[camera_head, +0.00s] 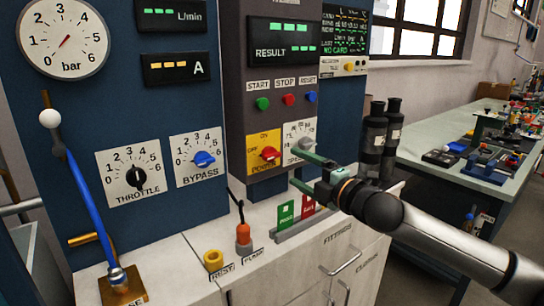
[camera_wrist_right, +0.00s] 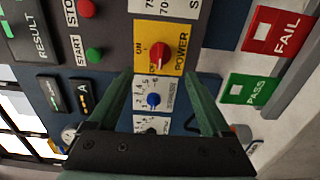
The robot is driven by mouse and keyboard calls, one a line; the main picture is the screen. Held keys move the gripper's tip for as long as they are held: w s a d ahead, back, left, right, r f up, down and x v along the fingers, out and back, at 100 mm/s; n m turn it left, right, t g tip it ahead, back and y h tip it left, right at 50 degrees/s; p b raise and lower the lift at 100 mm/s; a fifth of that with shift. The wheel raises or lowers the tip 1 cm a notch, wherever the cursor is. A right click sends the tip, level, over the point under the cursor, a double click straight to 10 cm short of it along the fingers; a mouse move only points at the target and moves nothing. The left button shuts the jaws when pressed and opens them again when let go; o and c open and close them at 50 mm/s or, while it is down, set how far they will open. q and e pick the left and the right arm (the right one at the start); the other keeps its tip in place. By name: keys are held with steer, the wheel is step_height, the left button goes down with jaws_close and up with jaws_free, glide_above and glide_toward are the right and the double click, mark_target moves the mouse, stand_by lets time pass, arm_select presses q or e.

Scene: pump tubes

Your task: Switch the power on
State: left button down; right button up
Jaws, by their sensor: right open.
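The power switch is a red knob (camera_head: 269,154) on a yellow plate (camera_head: 256,141) marked ON, OFF and POWER, low on the grey panel. In the right wrist view the red knob (camera_wrist_right: 160,53) and the yellow plate (camera_wrist_right: 181,50) show upper middle, beyond the fingertips. I cannot tell which mark the knob points to. My right gripper (camera_head: 299,171) is open and empty, right of the knob in the head view, in front of the panel and apart from it. Its two green fingers (camera_wrist_right: 158,80) point toward the panel in the wrist view. My left gripper is not in view.
Near the switch are a white speed dial (camera_head: 299,135), start (camera_head: 262,103), stop and reset buttons, and a blue bypass knob (camera_head: 204,159). Below stand the green PASS (camera_head: 286,213) and red FAIL cards. Dark bottles (camera_head: 375,140) stand behind my right gripper.

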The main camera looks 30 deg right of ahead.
mark_target(275, 157)
steer(key=w+p, duration=0.1)
steer(key=w, duration=0.2)
steer(key=shift+a+r, duration=0.1)
steer(key=shift+r, duration=0.05)
steer(key=shift+w+a+p, duration=0.15)
steer(key=shift+w+p, duration=0.2)
steer(key=shift+w, duration=1.5)
steer(key=shift+w+a+p, duration=0.15)
steer(key=shift+w+p, duration=0.2)
steer(key=shift+w, duration=1.5)
jaws_close()
